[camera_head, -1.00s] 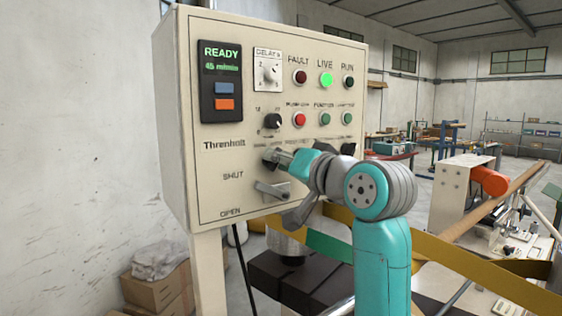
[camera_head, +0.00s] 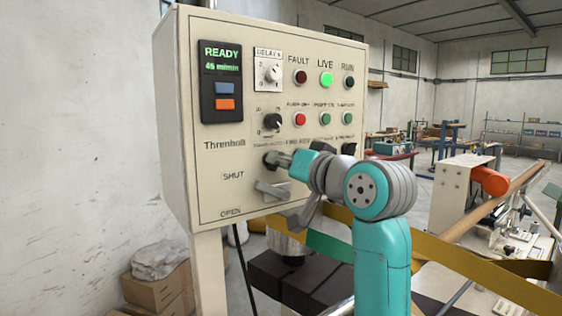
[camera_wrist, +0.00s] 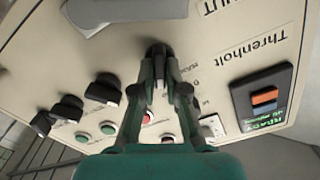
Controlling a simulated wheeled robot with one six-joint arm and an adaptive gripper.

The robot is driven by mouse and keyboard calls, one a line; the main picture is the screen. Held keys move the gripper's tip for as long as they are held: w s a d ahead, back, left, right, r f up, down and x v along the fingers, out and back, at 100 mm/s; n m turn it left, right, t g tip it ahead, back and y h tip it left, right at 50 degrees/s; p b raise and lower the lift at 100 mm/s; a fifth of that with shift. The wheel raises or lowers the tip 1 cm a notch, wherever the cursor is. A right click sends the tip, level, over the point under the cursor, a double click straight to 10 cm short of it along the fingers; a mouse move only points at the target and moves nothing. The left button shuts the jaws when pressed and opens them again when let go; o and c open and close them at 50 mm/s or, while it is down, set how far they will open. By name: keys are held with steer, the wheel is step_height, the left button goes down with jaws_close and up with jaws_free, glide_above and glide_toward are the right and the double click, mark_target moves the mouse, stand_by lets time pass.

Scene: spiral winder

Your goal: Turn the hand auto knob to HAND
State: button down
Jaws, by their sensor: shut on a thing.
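The cream control panel (camera_head: 222,190) fills the left middle of the head view. My gripper (camera_head: 274,160) reaches it from the right and is shut on a black knob (camera_head: 268,158) low on the panel, left of centre, above the grey lever. In the wrist view my gripper (camera_wrist: 160,84) has both fingers closed on this black knob (camera_wrist: 157,52). The fingers hide much of the knob, and the small print by it is too blurred to read, so I cannot tell its set position.
The grey lever (camera_head: 272,190) sits just below the held knob, between the SHUT and OPEN labels. Another black knob (camera_head: 272,121) is above. Lamps and push buttons (camera_head: 300,119) are to the right. Yellow-brown strips (camera_head: 450,255) cross below right of the panel.

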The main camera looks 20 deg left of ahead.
steer(key=n, duration=1.2)
steer(key=shift+s+a, duration=0.1)
steer(key=shift+s, duration=0.1)
steer(key=shift+n, duration=0.3)
steer(key=c, duration=1.2)
jaws_free()
steer(key=v, duration=1.2)
